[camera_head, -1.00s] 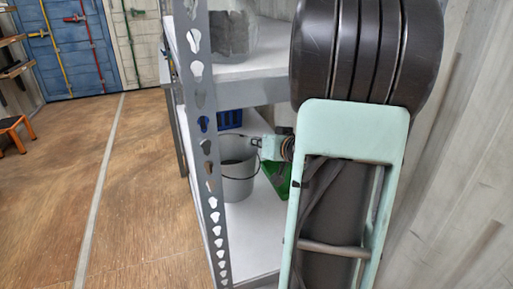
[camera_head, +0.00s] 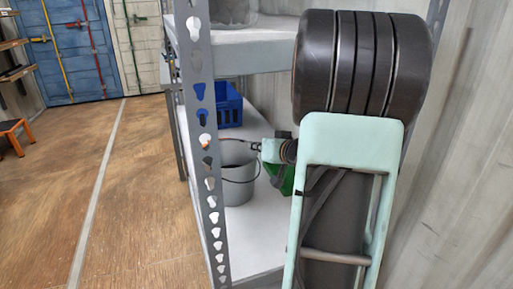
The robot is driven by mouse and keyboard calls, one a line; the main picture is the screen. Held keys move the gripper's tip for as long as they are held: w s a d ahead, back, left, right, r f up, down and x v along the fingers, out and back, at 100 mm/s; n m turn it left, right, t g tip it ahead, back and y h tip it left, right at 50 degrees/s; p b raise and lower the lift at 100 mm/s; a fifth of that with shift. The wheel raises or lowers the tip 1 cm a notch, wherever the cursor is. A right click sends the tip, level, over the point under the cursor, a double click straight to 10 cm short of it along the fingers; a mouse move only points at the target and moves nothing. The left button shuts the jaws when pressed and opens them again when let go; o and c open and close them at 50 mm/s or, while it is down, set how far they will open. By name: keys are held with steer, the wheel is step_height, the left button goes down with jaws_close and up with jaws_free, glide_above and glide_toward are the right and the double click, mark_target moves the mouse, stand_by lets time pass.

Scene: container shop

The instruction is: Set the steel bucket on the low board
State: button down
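The grey steel bucket (camera_head: 238,192) is upright at the lower white board (camera_head: 255,235) of the shelf rack, behind the front post. I cannot tell for sure whether its base touches the board. Its thin dark wire handle hangs at its right side. My gripper (camera_head: 255,146) is at the upper right of the bucket, by the rim. Its fingers are small and dark here, and I cannot tell whether they are open or closed on the rim. My arm hides much of the right side of the shelf.
A blue crate (camera_head: 229,108) stands behind the bucket. A green object (camera_head: 287,181) lies to its right, partly hidden by my arm. The perforated post (camera_head: 208,150) stands in front, and the upper shelf (camera_head: 245,58) is overhead. Open floor lies left.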

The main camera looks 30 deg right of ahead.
steer(key=shift+w+r, duration=0.1)
steer(key=shift+r, duration=0.1)
steer(key=c, duration=2.2)
jaws_free()
steer(key=shift+f, duration=0.2)
steer(key=shift+o, duration=0.2)
steer(key=p+v, duration=0.4)
steer(key=v, duration=0.8)
